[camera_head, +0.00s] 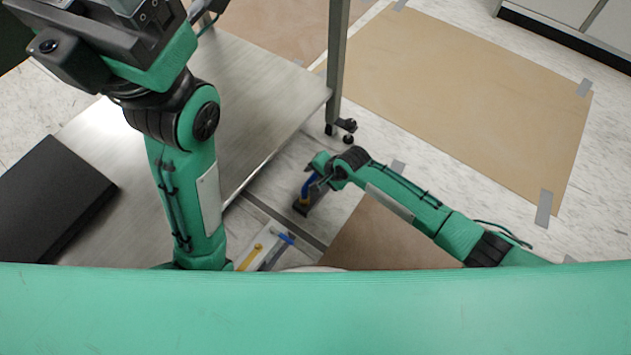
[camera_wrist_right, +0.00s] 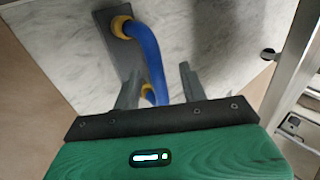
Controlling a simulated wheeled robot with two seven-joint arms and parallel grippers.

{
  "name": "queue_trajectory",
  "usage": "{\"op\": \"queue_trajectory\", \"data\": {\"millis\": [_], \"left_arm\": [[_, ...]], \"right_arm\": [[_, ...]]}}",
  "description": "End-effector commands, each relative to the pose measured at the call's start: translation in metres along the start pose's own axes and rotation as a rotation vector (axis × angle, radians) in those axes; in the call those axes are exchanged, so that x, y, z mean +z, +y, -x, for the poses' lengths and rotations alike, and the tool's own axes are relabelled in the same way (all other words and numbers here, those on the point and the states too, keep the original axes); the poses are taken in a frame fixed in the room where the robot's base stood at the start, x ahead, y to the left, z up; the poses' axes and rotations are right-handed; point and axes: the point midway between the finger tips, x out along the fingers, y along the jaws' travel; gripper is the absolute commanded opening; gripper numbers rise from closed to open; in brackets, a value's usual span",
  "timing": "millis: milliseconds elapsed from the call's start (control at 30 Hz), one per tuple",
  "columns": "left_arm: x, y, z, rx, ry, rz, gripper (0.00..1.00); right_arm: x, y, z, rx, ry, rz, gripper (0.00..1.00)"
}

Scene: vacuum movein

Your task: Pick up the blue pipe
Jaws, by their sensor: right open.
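The blue pipe (camera_wrist_right: 146,48) is a curved tube with yellow collars in the right wrist view. Its far collar meets a dark grey plate (camera_wrist_right: 108,27) on the light floor.
A table leg (camera_head: 337,65) on a caster rises close to my right gripper. A yellow tool (camera_head: 249,257) lies near my base. Taped brown board (camera_head: 460,90) covers floor at right.

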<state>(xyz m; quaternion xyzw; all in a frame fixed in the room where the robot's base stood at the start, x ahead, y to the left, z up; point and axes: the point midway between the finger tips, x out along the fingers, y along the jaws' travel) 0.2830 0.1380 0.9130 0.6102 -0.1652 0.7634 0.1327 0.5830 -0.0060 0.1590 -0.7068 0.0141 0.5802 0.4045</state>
Motion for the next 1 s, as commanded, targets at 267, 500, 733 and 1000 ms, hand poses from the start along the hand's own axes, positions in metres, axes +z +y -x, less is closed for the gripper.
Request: {"op": "queue_trajectory", "data": {"millis": [267, 500, 733, 1000], "left_arm": [[-0.009, -0.002, -0.003, -0.017, 0.046, 0.009, 0.71], [-0.015, -0.001, 0.000, -0.027, 0.066, 0.015, 0.71], [-0.016, 0.000, -0.001, -0.029, 0.068, 0.015, 0.71], [-0.016, 0.000, -0.001, -0.029, 0.069, 0.015, 0.71]], "right_arm": [[-0.004, 0.007, -0.026, 0.000, 0.000, 0.002, 0.43], [-0.005, 0.007, -0.047, 0.000, 0.001, 0.002, 0.43], [-0.005, 0.005, -0.051, 0.000, 0.000, 0.001, 0.43], [-0.005, 0.005, -0.051, 0.000, 0.000, 0.000, 0.21]]}}
